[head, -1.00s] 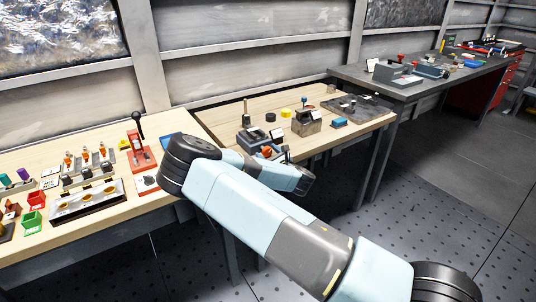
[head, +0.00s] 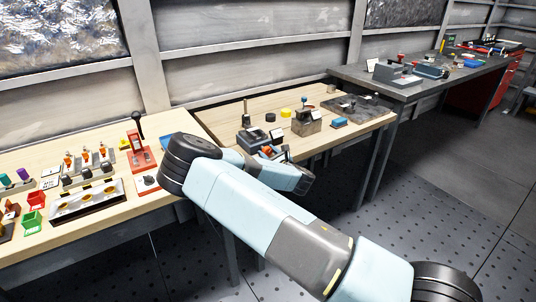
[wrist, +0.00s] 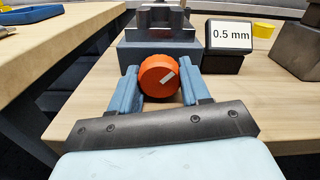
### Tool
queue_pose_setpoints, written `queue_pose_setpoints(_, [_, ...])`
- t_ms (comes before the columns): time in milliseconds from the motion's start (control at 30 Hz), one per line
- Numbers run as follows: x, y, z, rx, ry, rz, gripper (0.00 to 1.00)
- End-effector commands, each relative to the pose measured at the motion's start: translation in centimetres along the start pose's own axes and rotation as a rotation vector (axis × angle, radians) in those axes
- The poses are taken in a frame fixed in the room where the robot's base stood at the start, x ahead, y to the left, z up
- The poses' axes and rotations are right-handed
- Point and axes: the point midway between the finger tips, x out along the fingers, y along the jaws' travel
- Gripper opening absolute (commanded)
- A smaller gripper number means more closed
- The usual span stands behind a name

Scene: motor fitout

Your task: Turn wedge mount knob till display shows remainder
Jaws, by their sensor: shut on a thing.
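My gripper (wrist: 160,84) is shut on the knob, one blue finger on each side. The display (wrist: 231,36) is a dark box with a white face reading "0.5 mm", just right of the mount. In the head view my gripper (head: 272,151) is at the mount's front, with the knob partly hidden by my arm.
A brown-grey block (wrist: 299,48) stands right of the display, with a yellow disc (wrist: 264,28) behind. A blue tray (wrist: 37,13) lies on the left bench. A gap separates the two benches. Bare wood (wrist: 255,95) lies right of my gripper.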

Motion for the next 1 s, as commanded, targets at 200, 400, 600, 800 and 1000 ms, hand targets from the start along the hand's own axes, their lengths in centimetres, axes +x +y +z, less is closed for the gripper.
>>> queue_pose_setpoints(200, [-0.02,0.07,-0.06,0.187,0.001,0.001,0.16])
queue_pose_setpoints(400, [-0.04,0.08,-0.1,0.357,0.002,0.001,0.16])
queue_pose_setpoints(600, [-0.06,0.17,-0.19,0.398,0.004,0.002,0.16])
queue_pose_setpoints(800, [-0.08,0.16,-0.22,0.396,0.005,0.001,0.16])
queue_pose_setpoints(1000, [-0.05,0.12,-0.15,0.395,0.003,0.001,0.66])
